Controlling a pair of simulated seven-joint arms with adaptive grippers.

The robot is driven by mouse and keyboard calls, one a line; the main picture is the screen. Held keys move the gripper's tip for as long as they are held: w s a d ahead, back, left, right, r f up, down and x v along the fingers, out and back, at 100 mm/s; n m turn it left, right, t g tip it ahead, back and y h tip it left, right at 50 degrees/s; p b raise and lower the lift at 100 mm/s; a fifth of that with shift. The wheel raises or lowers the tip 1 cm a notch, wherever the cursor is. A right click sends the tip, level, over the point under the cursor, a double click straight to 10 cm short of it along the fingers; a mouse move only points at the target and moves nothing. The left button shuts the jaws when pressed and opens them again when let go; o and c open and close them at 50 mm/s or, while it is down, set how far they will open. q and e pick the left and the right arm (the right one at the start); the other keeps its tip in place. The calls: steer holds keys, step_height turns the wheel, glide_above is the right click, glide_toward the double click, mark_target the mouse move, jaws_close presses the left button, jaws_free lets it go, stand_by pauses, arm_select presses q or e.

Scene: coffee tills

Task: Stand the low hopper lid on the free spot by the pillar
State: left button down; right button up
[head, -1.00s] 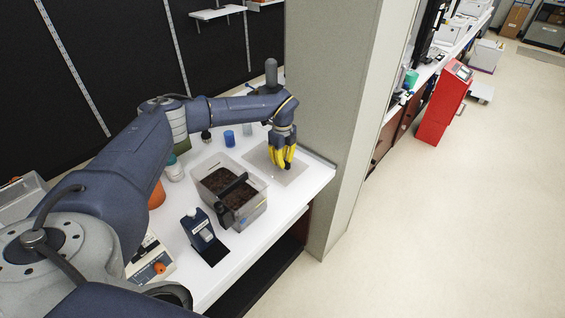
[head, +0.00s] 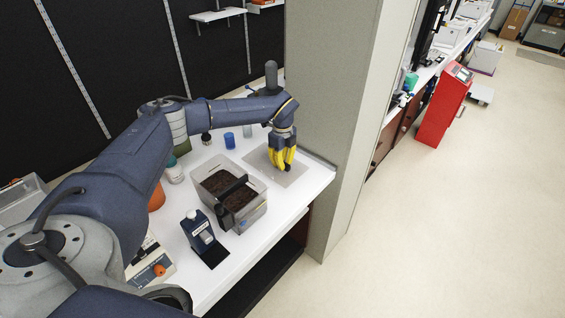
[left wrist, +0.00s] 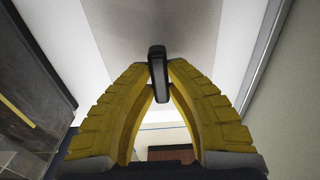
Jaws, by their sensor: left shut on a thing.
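My left gripper (head: 283,163), with yellow fingers, points down beside the pillar (head: 335,110). It is shut on a small dark upright piece, which I take to be the handle of the hopper lid (left wrist: 158,72); it shows between the fingertips in the left wrist view (left wrist: 159,80). A flat grey square (head: 290,180) lies under the fingertips on the white counter. I cannot tell whether it is the lid's plate or a marked spot, nor whether the held piece touches it. My right gripper is not in view.
A clear bin of dark brown contents (head: 246,219), with a dark bar across it, stands close to the gripper. A dark blue device (head: 198,228), a blue cup (head: 229,140) and a white jar (head: 175,173) are also on the counter (head: 262,243).

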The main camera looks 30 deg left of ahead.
arm_select(q)
steer(key=shift+f, duration=0.5)
steer(key=shift+f, duration=0.5)
steer(key=shift+r, duration=0.2)
steer(key=shift+r, duration=0.8)
steer(key=c, duration=1)
jaws_free()
steer(key=shift+o, duration=0.2)
